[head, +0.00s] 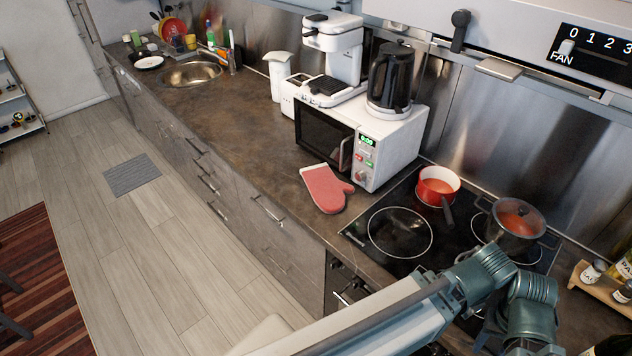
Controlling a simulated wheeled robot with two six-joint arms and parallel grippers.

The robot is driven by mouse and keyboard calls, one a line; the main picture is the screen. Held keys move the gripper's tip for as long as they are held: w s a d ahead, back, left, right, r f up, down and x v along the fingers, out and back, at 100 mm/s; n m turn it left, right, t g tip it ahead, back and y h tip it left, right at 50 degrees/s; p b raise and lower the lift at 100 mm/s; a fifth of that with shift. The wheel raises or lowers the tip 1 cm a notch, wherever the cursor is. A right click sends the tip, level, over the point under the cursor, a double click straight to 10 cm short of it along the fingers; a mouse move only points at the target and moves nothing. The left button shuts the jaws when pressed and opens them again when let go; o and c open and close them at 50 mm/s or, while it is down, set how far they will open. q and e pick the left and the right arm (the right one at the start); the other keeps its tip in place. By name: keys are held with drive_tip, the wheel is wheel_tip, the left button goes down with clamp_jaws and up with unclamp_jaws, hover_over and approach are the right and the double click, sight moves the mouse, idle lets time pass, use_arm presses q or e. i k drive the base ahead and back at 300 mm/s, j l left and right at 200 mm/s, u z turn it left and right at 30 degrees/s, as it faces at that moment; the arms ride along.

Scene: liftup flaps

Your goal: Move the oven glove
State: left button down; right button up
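The oven glove (325,189) is red with a pale cuff. It lies flat on the dark brown counter (262,150), in front of the white microwave (390,150) and left of the black hob (385,215). One of my arms reaches in from the bottom edge and bends down over the near part of the hob, apart from the glove. Neither gripper's fingers show in the head view, so nothing can be told of what they hold. The glove is fully visible and nothing touches it from above.
A kettle (391,78) and coffee machine (332,50) sit on the microwave. Bottles stand on a wooden rack (597,285) at right. The counter left of the glove is clear toward the sink (192,74).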

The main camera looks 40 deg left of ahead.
sight(327, 191)
drive_tip(key=k+j+z, duration=0.1)
drive_tip(key=j, duration=0.3)
drive_tip(key=k+j+z, duration=0.1)
drive_tip(key=j, duration=0.25)
drive_tip(key=k+j+z, duration=0.1)
drive_tip(key=j, duration=0.25)
drive_tip(key=k+j+z, duration=0.1)
drive_tip(key=k+j, duration=0.15)
drive_tip(key=k+j+z, duration=0.1)
drive_tip(key=j, duration=0.35)
drive_tip(key=k, duration=0.1)
